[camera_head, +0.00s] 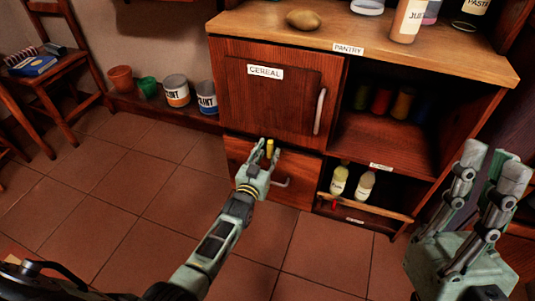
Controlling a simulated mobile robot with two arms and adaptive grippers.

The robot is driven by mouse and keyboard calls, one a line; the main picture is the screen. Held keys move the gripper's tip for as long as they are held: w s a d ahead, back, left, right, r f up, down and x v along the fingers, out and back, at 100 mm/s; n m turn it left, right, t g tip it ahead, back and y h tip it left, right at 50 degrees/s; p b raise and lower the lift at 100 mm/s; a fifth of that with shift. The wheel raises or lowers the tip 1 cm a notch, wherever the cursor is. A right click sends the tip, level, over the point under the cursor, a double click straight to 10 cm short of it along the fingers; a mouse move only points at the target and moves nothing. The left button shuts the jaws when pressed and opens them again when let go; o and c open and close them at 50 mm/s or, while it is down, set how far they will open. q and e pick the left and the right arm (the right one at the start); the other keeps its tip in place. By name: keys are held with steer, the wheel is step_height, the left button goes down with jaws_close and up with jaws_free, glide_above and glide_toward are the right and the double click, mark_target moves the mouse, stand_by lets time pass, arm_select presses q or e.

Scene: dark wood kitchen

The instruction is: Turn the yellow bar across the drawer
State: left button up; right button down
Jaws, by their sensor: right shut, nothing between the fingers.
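The yellow bar (269,148) stands upright at the seam between the cereal door (262,100) and the drawer (236,154) below it. My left gripper (266,155) is in front of the drawer's top edge, its fingers spread with the bar showing between the tips. I cannot tell whether either finger touches the bar. The drawer is closed, and part of its front is hidden behind my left gripper. Its handle (281,183) shows just right of the gripper. My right gripper (493,165) is at the far right, away from the cabinet, shut and empty.
The cereal door has an upright handle (320,111). Open shelves to the right hold jars (381,101) and two bottles (339,180). Paint cans (176,91) and pots (120,79) stand left of the cabinet; a chair (45,85) is further left. The tiled floor in front is clear.

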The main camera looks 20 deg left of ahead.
arm_select(q)
steer(key=s, duration=1.2)
steer(key=shift+a, duration=0.2)
